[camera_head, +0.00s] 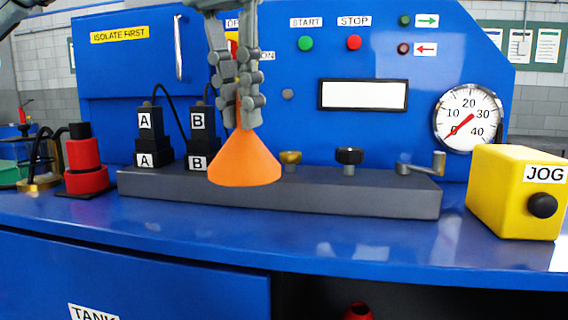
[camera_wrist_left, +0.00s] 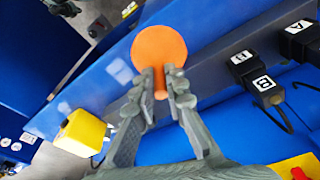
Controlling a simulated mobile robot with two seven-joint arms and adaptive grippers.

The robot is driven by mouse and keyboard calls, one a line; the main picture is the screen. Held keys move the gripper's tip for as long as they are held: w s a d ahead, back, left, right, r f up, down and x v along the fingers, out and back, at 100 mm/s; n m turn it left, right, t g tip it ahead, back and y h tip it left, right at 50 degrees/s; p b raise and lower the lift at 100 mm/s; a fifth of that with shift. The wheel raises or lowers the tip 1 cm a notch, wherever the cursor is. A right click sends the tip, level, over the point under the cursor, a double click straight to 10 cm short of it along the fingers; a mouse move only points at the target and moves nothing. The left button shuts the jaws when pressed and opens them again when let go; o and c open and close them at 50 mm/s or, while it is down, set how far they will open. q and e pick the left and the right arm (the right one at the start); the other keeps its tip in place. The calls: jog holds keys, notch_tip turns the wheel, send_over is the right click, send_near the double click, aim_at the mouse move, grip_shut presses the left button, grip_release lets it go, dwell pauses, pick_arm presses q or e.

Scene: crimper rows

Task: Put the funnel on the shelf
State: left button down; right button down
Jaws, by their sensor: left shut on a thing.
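The orange funnel (camera_head: 245,163) hangs in my left gripper (camera_head: 243,112), wide mouth down and spout up between the fingers. It is in front of the grey block on the blue bench, near the B connector. In the left wrist view the left gripper (camera_wrist_left: 165,85) is shut on the funnel's spout, and the round orange cone (camera_wrist_left: 159,52) lies beyond the fingertips. I cannot tell which surface is the shelf; a dark opening (camera_head: 400,300) shows below the bench top. My right gripper is not in view.
The blue bench top (camera_head: 330,240) is clear in front. A grey block (camera_head: 400,195) carries knobs and a crank. A yellow JOG box (camera_head: 510,195) stands at right. Black A and B connectors (camera_head: 150,135) and a red-black object (camera_head: 85,165) stand at left. A red item (camera_head: 358,312) shows in the opening.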

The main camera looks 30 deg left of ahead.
pick_arm(q)
jog(key=shift+w+d+f, duration=0.55)
jog(key=shift+d+f, duration=0.15)
jog(key=shift+f, duration=0.5)
jog(key=shift+w+d+f, duration=0.55)
jog(key=shift+d+f, duration=0.1)
jog(key=shift+f, duration=0.5)
jog(key=shift+w+d+f, duration=0.55)
jog(key=shift+d+f, duration=0.15)
jog(key=shift+f, duration=0.5)
jog(key=shift+f, duration=0.1)
jog(key=c, duration=1.6)
grip_release()
jog(key=shift+o, duration=0.2)
